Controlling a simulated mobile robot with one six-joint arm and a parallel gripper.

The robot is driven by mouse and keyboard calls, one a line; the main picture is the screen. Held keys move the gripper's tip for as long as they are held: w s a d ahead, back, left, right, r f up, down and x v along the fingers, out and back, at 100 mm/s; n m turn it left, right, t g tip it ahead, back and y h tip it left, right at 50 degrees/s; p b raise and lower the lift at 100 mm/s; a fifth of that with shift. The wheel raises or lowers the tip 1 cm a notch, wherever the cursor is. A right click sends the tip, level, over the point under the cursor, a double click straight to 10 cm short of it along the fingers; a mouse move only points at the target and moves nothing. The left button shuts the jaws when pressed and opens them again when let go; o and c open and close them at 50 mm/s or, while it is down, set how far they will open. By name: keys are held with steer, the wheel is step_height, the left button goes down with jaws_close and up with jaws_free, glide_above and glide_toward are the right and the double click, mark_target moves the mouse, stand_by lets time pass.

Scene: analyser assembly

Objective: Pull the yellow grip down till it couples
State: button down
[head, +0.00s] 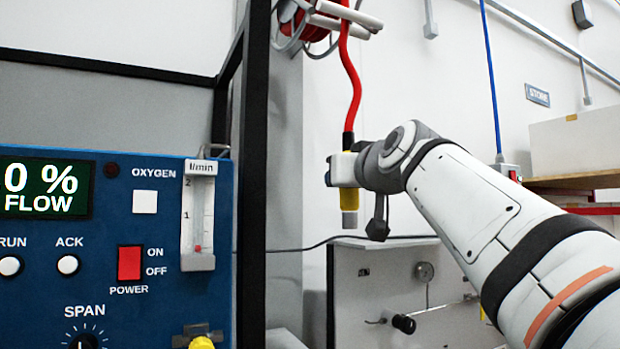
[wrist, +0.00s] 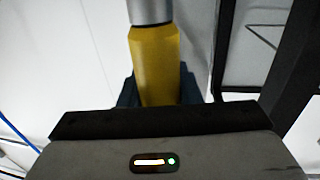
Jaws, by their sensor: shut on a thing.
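The yellow grip (head: 349,199) hangs at the lower end of a red hose (head: 352,85), with a grey metal end piece (head: 350,220) pointing down below it. My gripper (head: 343,170) is shut on the yellow grip, which hangs upright in mid-air. In the wrist view the yellow grip (wrist: 155,65) stands between my dark jaws (wrist: 157,95), with the metal end (wrist: 150,11) at the top edge. A yellow fitting (head: 201,343) shows at the bottom edge of the blue panel, lower and to the left of the grip. Its lower part is cut off.
The blue analyser panel (head: 120,250) with a flow meter (head: 198,215) fills the left. A black frame post (head: 254,180) stands between the panel and my gripper. A hose reel (head: 305,22) is above. A white bench panel (head: 400,290) stands behind and below.

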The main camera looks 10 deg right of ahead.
step_height(320, 180, down, 30)
steer(key=b, duration=3.1)
steer(key=shift+f, duration=0.25)
steer(key=shift+w+f, duration=0.1)
steer(key=shift+f, duration=0.15)
steer(key=c, duration=1.4)
jaws_free()
steer(key=o, duration=0.3)
steer(key=shift+r, duration=0.2)
steer(key=shift+o, duration=0.2)
steer(key=s+d+b, duration=0.1)
steer(key=s, duration=0.6)
steer(key=shift+s, duration=0.4)
